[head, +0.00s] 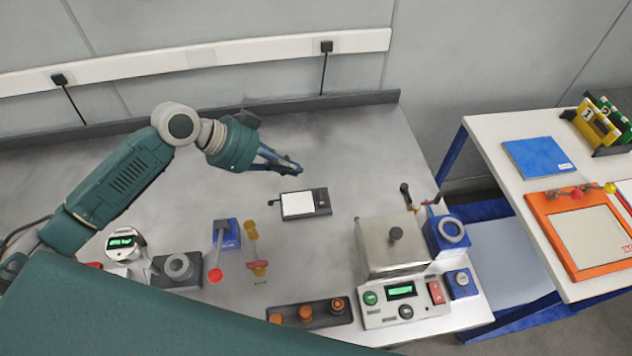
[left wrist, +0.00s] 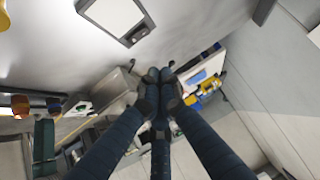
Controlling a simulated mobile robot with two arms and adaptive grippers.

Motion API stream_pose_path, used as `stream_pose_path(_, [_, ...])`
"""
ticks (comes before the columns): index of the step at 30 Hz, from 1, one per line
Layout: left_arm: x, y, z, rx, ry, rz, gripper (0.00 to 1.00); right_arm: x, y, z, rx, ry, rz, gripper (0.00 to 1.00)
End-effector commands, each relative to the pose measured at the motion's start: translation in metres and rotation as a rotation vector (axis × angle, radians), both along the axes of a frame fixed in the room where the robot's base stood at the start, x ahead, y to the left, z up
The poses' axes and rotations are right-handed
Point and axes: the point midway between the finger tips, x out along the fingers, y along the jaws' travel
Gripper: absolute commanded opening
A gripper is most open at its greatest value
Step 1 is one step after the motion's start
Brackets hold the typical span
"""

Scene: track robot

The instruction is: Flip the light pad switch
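The light pad (head: 298,205) is a small dark slab with a white panel, lying flat on the grey bench near its middle. A small dark knob or switch (head: 322,201) sits at its right end; its position is too small to tell. In the left wrist view the light pad (left wrist: 112,15) shows at the top left, cut off by the edge, with its control end (left wrist: 137,36) nearest the fingers. My left gripper (head: 294,169) is above and behind the pad, apart from it. Its fingertips (left wrist: 159,76) are together and hold nothing. My right gripper is not in view.
A metal-lidred bath (head: 393,246) with a control panel stands to the right of the pad. Blue and red-tipped tools (head: 225,237) and a dark tray (head: 309,312) stand in front. The bench around the pad is clear. A second table (head: 500,131) is at right.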

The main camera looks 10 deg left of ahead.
Motion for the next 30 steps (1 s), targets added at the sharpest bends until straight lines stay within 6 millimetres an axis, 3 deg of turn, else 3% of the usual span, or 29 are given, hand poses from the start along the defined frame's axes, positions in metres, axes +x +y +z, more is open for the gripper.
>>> stream_pose_path(5, [0.012, -0.026, -0.022, -0.006, 0.004, -0.002, 0.0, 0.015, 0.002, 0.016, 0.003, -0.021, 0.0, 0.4])
stream_pose_path(12, [0.03, -0.056, -0.057, -0.004, 0.002, -0.002, 0.0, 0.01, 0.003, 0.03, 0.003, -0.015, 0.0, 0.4])
stream_pose_path(16, [0.031, -0.051, -0.08, 0.0, 0.004, 0.001, 0.0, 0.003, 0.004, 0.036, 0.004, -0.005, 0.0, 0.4])
stream_pose_path(21, [0.033, -0.051, -0.094, 0.0, 0.001, -0.001, 0.0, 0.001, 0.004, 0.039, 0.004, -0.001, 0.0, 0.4])
stream_pose_path(30, [0.034, -0.05, -0.098, 0.0, -0.001, -0.001, 0.0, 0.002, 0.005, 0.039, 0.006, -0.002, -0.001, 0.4])
